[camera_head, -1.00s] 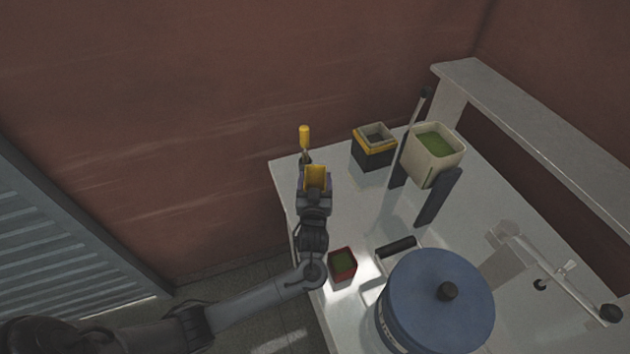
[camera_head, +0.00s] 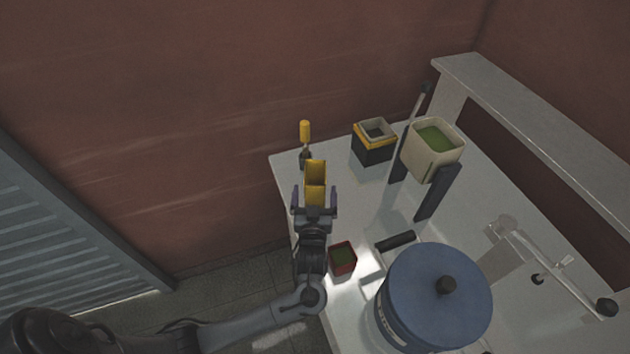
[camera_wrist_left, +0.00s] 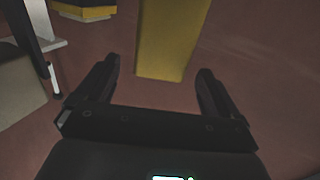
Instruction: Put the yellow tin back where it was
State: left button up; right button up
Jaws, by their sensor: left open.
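The yellow tin (camera_head: 315,172) stands upright near the left end of the white table, its open top facing the head camera. In the left wrist view its tall yellow side (camera_wrist_left: 165,42) shows just ahead of the fingers. My left gripper (camera_head: 315,198) is open, with its two fingers spread to either side at the tin's near side. In the left wrist view the gripper (camera_wrist_left: 157,92) holds nothing, and the tin lies beyond the fingertips. My right gripper is not in view.
A red tin (camera_head: 342,258) with green contents stands right of my wrist. A yellow-handled tool (camera_head: 305,133) is behind the tin. A black-and-yellow box (camera_head: 373,148), a cream hopper (camera_head: 432,158) and a blue lidded drum (camera_head: 440,305) stand to the right. A white shelf (camera_head: 540,140) runs along the wall.

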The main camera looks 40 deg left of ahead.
pick_arm(q)
jog(key=v, duration=0.5)
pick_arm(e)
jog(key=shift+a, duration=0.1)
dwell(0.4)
